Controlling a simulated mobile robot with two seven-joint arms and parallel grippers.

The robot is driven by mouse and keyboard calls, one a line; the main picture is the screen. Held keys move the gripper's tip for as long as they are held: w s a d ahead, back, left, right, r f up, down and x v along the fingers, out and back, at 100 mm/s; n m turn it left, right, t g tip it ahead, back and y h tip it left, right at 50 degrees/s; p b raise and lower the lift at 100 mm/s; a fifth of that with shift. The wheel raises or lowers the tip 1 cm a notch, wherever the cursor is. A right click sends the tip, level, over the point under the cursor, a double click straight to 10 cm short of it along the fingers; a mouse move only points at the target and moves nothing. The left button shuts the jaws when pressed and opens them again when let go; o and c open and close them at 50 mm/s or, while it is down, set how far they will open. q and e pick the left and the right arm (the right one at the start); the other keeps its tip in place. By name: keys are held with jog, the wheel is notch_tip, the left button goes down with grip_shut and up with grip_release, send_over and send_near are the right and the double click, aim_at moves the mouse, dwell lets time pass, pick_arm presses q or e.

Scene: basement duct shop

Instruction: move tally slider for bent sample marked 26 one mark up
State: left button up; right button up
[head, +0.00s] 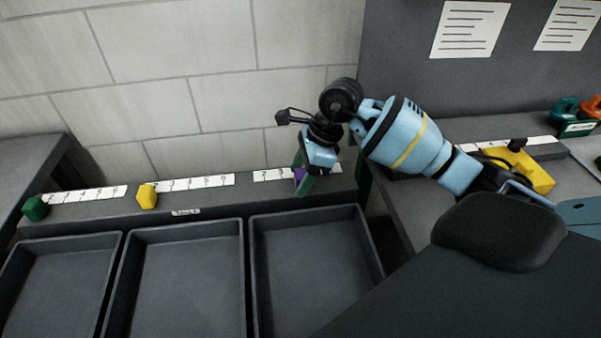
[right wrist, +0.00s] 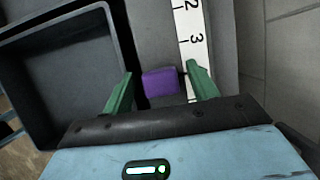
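A purple slider block (head: 299,174) sits on the rail at the right-hand number strip (head: 270,175), partly hidden by my right gripper (head: 307,181). In the right wrist view the purple slider (right wrist: 160,81) lies between the green fingers of my right gripper (right wrist: 160,84), beside the strip (right wrist: 193,45) showing 2 and 3. The fingers are open, with a small gap on each side of the block. A yellow slider (head: 147,197) and a green slider (head: 35,208) stand at the left ends of their strips. No sample marked 26 can be made out. My left gripper is out of view.
Three dark empty trays (head: 190,222) stand in front of the rail ledge. A block wall (head: 180,60) rises close behind it. At right, a bench holds a yellow object (head: 528,171) beside another strip, and orange and teal items (head: 568,110).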

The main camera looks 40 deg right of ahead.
jog(key=shift+r, duration=0.1)
jog(key=v, duration=0.7)
jog(key=shift+d+r, duration=0.15)
jog(key=shift+r, duration=0.15)
jog(key=shift+s, duration=0.1)
dwell(0.4)
